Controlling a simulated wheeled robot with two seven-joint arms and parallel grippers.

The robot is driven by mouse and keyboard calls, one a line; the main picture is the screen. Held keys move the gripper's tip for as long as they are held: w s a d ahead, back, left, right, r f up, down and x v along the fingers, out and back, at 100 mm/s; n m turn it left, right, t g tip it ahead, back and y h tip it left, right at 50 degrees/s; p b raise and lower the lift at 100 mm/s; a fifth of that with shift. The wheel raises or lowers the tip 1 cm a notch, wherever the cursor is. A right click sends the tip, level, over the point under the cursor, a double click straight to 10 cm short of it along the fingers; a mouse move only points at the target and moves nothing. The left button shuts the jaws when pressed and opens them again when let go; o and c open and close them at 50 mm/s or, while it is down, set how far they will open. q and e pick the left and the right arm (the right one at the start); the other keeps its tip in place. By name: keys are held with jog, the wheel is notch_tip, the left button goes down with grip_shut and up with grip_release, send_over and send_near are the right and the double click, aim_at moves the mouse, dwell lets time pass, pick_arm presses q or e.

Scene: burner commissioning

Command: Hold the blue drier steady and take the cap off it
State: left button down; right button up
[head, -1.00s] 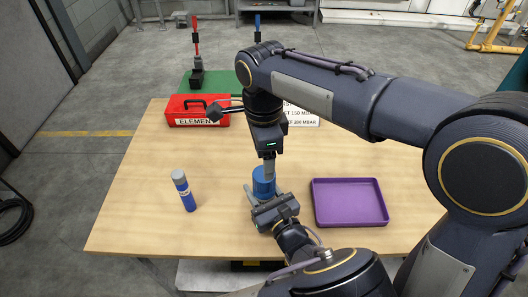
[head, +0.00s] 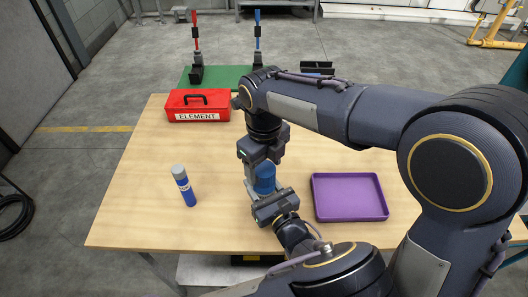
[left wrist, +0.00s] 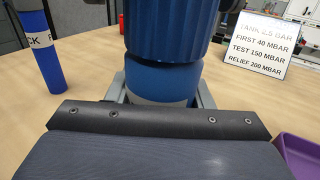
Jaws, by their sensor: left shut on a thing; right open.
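The blue drier (head: 265,184) stands on the wooden table, partly hidden by my grippers. In the left wrist view its lower body (left wrist: 160,82) is smooth, and a darker ribbed blue cap (left wrist: 165,28) sits on top of it. My left gripper (head: 262,198) is shut on the lower body, with a grey finger on each side in the left wrist view. My right gripper (head: 262,168) is open and points down at the top of the drier, its fingers by the cap. Whether they touch the cap I cannot tell.
A blue tube with a grey top (head: 184,186) stands left of the drier. A purple tray (head: 349,216) lies to the right. A red ELEMENT box (head: 198,116) is behind. A white pressure sign (left wrist: 255,42) shows in the left wrist view.

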jog(key=shift+f, duration=1.15)
